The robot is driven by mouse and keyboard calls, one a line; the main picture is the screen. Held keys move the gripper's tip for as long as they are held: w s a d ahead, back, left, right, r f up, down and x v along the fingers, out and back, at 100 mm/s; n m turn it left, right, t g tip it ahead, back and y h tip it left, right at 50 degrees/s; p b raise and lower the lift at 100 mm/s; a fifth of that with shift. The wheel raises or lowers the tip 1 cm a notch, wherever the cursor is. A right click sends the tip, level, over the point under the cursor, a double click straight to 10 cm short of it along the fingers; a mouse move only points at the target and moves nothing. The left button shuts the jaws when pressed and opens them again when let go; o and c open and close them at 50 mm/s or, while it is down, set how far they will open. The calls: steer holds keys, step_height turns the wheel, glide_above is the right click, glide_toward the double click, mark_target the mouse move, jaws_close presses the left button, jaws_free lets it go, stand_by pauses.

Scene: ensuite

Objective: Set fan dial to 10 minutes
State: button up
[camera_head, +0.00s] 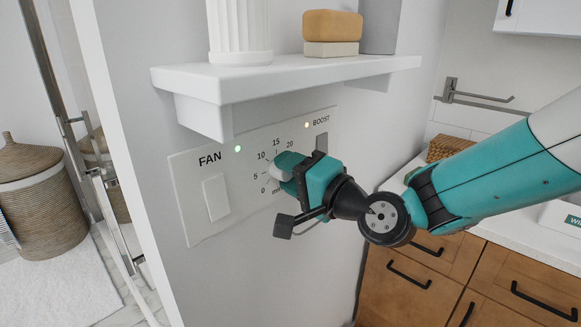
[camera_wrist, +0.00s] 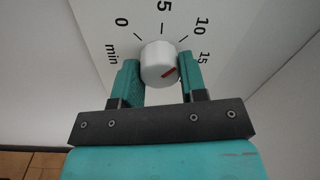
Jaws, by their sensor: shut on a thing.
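The numbers 0, 5, 10 and 15 run around the knob. In the head view, the white control panel (camera_head: 205,238) carries the FAN label and a minute scale; my fingers mostly hide the knob there. My gripper (camera_head: 286,172) is shut on the knob, one finger on each side; it also shows in the wrist view (camera_wrist: 160,72).
A white shelf (camera_head: 235,85) juts out just above the panel, with a ribbed white cup (camera_head: 238,30) and soap bars (camera_head: 332,28) on it. A rocker switch (camera_head: 216,198) sits left of the dial, and a BOOST switch (camera_head: 321,142) sits to its right.

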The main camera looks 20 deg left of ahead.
steer(key=shift+m, duration=0.4)
steer(key=o, duration=0.9)
steer(key=shift+o, duration=0.2)
steer(key=b+v, duration=0.7)
steer(key=v, duration=1)
steer(key=shift+d, duration=0.2)
steer(key=shift+s+f, duration=0.1)
steer(key=shift+s, duration=0.05)
